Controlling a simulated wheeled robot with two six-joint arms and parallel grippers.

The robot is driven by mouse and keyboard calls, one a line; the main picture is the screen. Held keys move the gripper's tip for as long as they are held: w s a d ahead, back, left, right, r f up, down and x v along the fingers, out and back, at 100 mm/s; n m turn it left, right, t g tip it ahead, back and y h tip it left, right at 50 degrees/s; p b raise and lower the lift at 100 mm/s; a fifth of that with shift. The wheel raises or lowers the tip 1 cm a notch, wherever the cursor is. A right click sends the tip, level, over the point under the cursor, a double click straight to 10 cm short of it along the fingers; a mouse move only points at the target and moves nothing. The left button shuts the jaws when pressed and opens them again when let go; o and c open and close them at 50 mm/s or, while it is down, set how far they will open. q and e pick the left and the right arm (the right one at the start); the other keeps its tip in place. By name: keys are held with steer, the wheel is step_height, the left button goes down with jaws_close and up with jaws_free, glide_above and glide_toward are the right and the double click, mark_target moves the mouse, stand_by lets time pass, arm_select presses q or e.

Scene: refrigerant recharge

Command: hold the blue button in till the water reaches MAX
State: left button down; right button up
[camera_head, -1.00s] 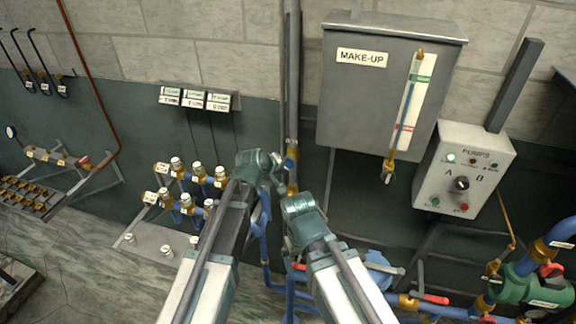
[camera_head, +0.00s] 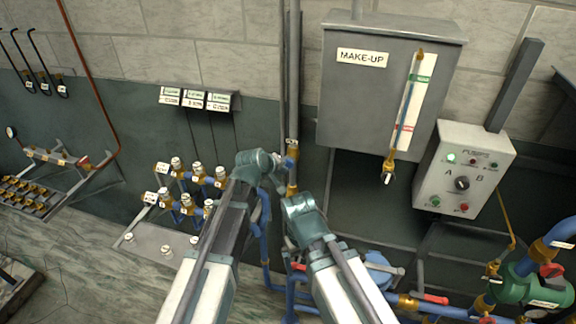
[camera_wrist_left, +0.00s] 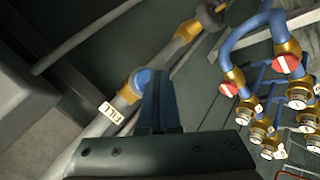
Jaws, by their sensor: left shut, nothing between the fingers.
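The grey MAKE-UP tank (camera_head: 345,105) hangs on the wall with a gauge (camera_head: 409,105) on its front. The gauge has a green mark (camera_head: 422,78) near its top and a red mark (camera_head: 405,128) lower down. A thin blue water column stands in its tube, its top close to the green mark; exact level is too small to tell. The blue button (camera_wrist_left: 141,79) sits on the pipe beside the FILL label (camera_wrist_left: 116,113). My left gripper (camera_wrist_left: 160,92) is shut and empty, its tips at the button; whether they press it is unclear. My right gripper is hidden.
A pump control box (camera_head: 465,172) stands right of the tank. Several brass-and-blue valves (camera_head: 188,190) are left of my left arm. Blue pipework and a red-handled valve (camera_head: 432,298) lie at lower right. A vertical pipe (camera_head: 293,80) runs behind my arms.

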arm_select(q)
steer(key=shift+w, duration=0.1)
stand_by(0.4)
steer(key=shift+w+d, duration=0.15)
steer(key=shift+w, duration=0.2)
steer(key=shift+w+d, duration=0.15)
steer(key=shift+w, duration=0.4)
stand_by(0.8)
steer(key=shift+s, duration=0.2)
stand_by(1.4)
steer(key=shift+s+a, duration=0.3)
steer(key=shift+s, duration=0.5)
steer(key=shift+s, duration=0.1)
steer(key=s, duration=0.1)
steer(key=s+a, duration=0.1)
steer(key=s, duration=0.2)
steer(key=shift+s+a, duration=0.25)
